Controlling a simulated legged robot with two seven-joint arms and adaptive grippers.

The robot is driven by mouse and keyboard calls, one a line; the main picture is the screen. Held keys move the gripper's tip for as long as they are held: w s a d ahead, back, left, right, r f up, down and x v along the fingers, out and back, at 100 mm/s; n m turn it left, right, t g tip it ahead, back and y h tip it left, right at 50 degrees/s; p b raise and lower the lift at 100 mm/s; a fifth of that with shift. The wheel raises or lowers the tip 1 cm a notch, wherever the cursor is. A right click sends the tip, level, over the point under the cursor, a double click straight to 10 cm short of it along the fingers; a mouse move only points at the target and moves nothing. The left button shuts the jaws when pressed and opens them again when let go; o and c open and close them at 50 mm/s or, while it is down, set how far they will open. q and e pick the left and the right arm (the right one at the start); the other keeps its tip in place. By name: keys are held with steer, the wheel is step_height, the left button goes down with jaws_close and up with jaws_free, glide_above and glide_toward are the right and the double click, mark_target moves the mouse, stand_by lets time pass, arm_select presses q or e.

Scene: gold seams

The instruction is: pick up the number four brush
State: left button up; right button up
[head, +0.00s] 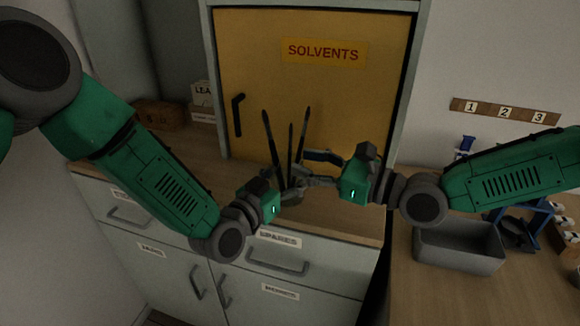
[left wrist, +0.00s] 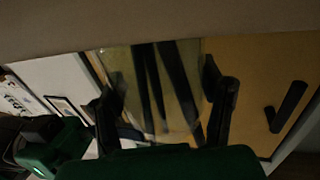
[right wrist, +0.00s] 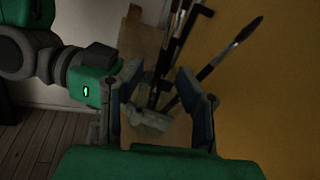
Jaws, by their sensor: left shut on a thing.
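Several dark brushes (head: 271,139) stand at a slant in a clear jar (left wrist: 122,70). No number is readable on any brush, so I cannot tell which is number four. My left gripper (head: 286,190) is shut on the jar, with a finger on each side in the left wrist view. It holds the jar in front of the yellow cabinet door; the jar is mostly hidden in the head view. My right gripper (head: 306,168) is open at the brush handles, its fingers spread around part of the bunch in the right wrist view (right wrist: 162,84). One brush (right wrist: 232,46) leans to the right there.
The yellow solvents cabinet (head: 375,75) stands close behind both grippers. A wooden counter (head: 350,222) over drawers lies below. At right, a grey bin (head: 458,248) sits on a bench with blue racks. A wooden box (head: 160,114) is at the back left.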

mark_target(290, 168)
arm_select(q)
steer(key=shift+d, duration=0.1)
arm_select(e)
steer(key=x, duration=0.4)
steer(key=shift+w+d+f, duration=0.1)
steer(key=shift+f, duration=0.05)
jaws_close()
step_height(290, 168, up, 10)
stand_by(0.3)
arm_select(q)
steer(key=o, duration=1.4)
